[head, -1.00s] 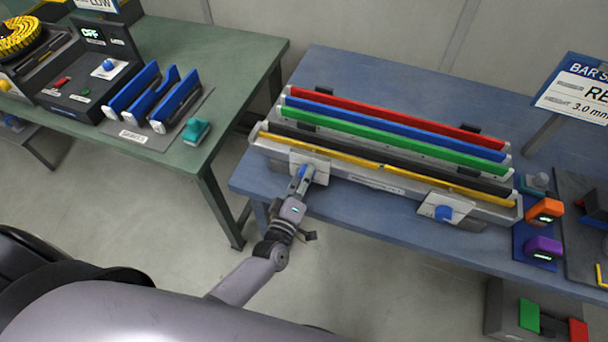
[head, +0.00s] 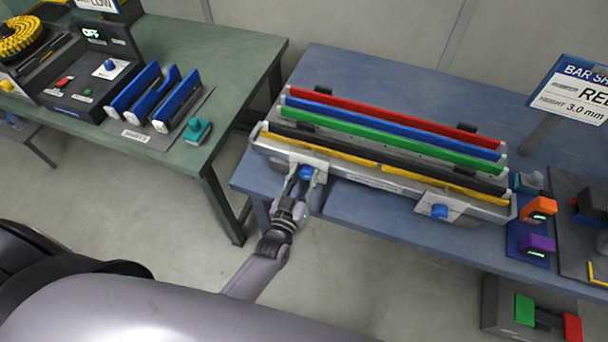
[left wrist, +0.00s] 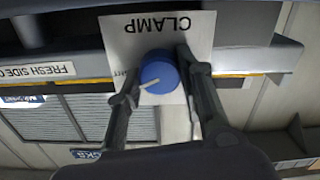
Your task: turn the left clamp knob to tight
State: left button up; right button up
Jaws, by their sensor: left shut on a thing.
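The left clamp knob (head: 306,173) is a round blue knob on a pale plate at the front left of the bar fixture (head: 400,178). In the left wrist view the same blue knob (left wrist: 159,73) shows a white pointer line toward the lower left of the picture. The plate (left wrist: 222,30) carries the word CLAMP, upside down there. My left gripper (head: 304,178) has one finger on each side of the knob and is shut on it. A second blue clamp knob (head: 439,211) sits at the fixture's front right, untouched. My right gripper is not in view.
Red, blue, green, black and yellow bars lie along the fixture on the blue table (head: 375,75). An orange device (head: 538,208) and a purple device (head: 537,245) stand to its right. A green table (head: 225,60) with equipment is at left. Floor is clear between the tables.

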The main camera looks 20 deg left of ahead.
pick_arm(q)
jog(key=shift+s+f+m, duration=0.1)
jog(key=shift+f+m, duration=0.05)
jog(key=shift+m, duration=1.75)
jog(key=o, duration=1.2)
jog(key=shift+c, duration=0.2)
jog(key=s, duration=1.2)
jog(key=shift+a, duration=0.15)
